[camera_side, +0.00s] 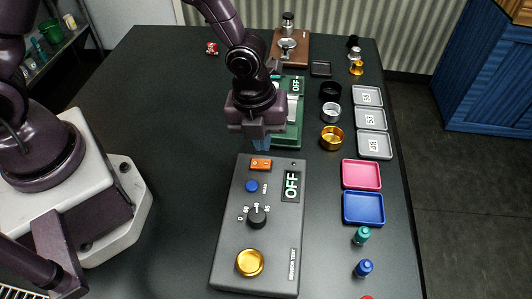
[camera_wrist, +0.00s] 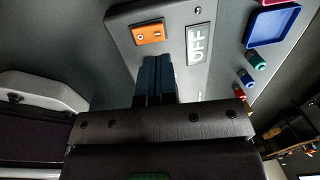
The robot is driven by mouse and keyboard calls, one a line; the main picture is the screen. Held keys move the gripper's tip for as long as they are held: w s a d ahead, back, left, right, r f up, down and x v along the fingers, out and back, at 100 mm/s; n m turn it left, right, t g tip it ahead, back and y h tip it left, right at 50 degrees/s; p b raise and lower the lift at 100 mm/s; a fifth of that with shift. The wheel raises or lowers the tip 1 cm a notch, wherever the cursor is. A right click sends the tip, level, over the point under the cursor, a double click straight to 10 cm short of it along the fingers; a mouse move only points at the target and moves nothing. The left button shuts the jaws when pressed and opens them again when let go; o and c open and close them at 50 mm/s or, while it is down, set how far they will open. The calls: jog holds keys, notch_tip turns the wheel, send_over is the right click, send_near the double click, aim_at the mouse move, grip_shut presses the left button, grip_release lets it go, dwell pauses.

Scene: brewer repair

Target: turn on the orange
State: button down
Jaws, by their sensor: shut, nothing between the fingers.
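An orange rocker switch (camera_side: 261,164) sits at the top of a grey control panel (camera_side: 231,221). In the wrist view the orange switch (camera_wrist: 149,33) shows white marks, just left of and beyond my fingertips. A display (camera_side: 291,185) beside it reads OFF; the display also shows in the wrist view (camera_wrist: 198,44). My gripper (camera_side: 262,145) is shut and empty, with its blue fingers together. In the side view it hangs just behind the panel's far edge, near the switch. I cannot tell whether the fingertips touch anything.
The panel also holds a blue button (camera_side: 251,186), a black knob (camera_side: 257,217) and a gold button (camera_side: 250,262). A green device (camera_side: 288,135), reading OFF, stands behind. Trays and cups, including a pink tray (camera_side: 361,174), line the right. The table left of the panel is clear.

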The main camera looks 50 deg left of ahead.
aim_at(261, 164)
jog(key=shift+w+d+f, duration=0.1)
jog(key=shift+f, duration=1.2)
jog(key=shift+w+d+f, duration=0.1)
jog(key=shift+f, duration=1.2)
jog(key=shift+f, duration=0.15)
jog(key=shift+s+a+r, duration=0.3)
jog(key=shift+s+a, duration=0.2)
notch_tip(261, 164, up, 14)
jog(key=w+d, duration=0.1)
jog(key=shift+w, duration=0.15)
